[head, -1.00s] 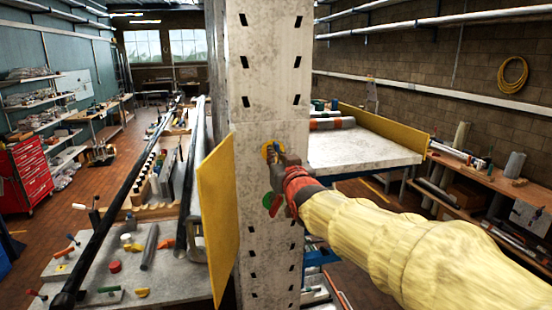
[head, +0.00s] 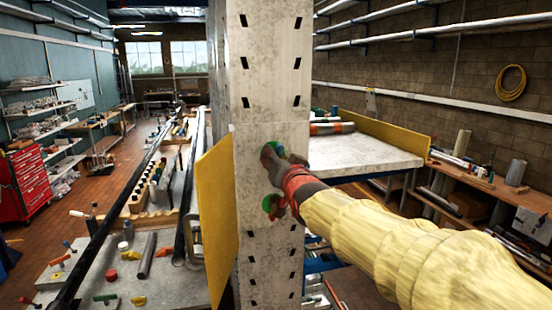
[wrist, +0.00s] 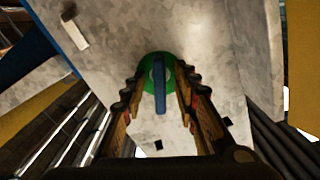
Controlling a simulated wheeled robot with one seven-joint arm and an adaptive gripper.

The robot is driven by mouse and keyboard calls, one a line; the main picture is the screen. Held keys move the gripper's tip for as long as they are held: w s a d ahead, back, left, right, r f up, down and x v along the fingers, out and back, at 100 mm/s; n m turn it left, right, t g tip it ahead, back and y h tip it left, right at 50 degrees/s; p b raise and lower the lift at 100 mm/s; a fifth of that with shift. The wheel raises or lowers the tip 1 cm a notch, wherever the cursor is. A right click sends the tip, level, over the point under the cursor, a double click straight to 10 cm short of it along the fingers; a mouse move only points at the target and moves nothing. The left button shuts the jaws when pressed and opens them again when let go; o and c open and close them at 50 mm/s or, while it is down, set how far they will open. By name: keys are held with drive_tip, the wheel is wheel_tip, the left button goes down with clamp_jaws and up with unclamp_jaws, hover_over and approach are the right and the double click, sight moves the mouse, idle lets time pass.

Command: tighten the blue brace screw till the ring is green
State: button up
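The blue brace screw (wrist: 160,92) shows in the wrist view as an upright blue bar across a green ring (wrist: 147,66) on the pale mast. My gripper (wrist: 160,82) has one finger on each side of the bar, with a gap visible on both sides. In the head view my gripper (head: 275,164) is at the mast face, partly covering the green ring (head: 271,146). The blue bar is mostly hidden there. A second green-ringed fitting (head: 270,205) sits lower on the mast, partly behind my gripper.
The slotted mast (head: 268,90) stands upright in front of me. A yellow panel (head: 215,215) juts out at its left. A bench with loose tools and long bars is at left. A pale shelf (head: 360,155) with a yellow edge board is at right.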

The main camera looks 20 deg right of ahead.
drive_tip(key=shift+s, duration=0.1)
drive_tip(key=s+b, duration=0.3)
drive_tip(key=s, duration=0.1)
drive_tip(key=shift+s, duration=0.4)
idle(0.3)
drive_tip(key=s+f+n+g, duration=0.1)
drive_tip(key=s+f+g, duration=0.2)
drive_tip(key=f, duration=0.6)
drive_tip(key=s+f+n+g, duration=0.1)
drive_tip(key=s+f+g, duration=0.25)
drive_tip(key=f, duration=0.65)
drive_tip(key=s+f+n+g+b, duration=0.2)
drive_tip(key=s+f+g+b, duration=0.4)
drive_tip(key=s+f, duration=1.9)
drive_tip(key=s+b, duration=0.4)
drive_tip(key=b, duration=0.2)
drive_tip(key=shift+f+n, duration=0.3)
drive_tip(key=shift+f, duration=0.05)
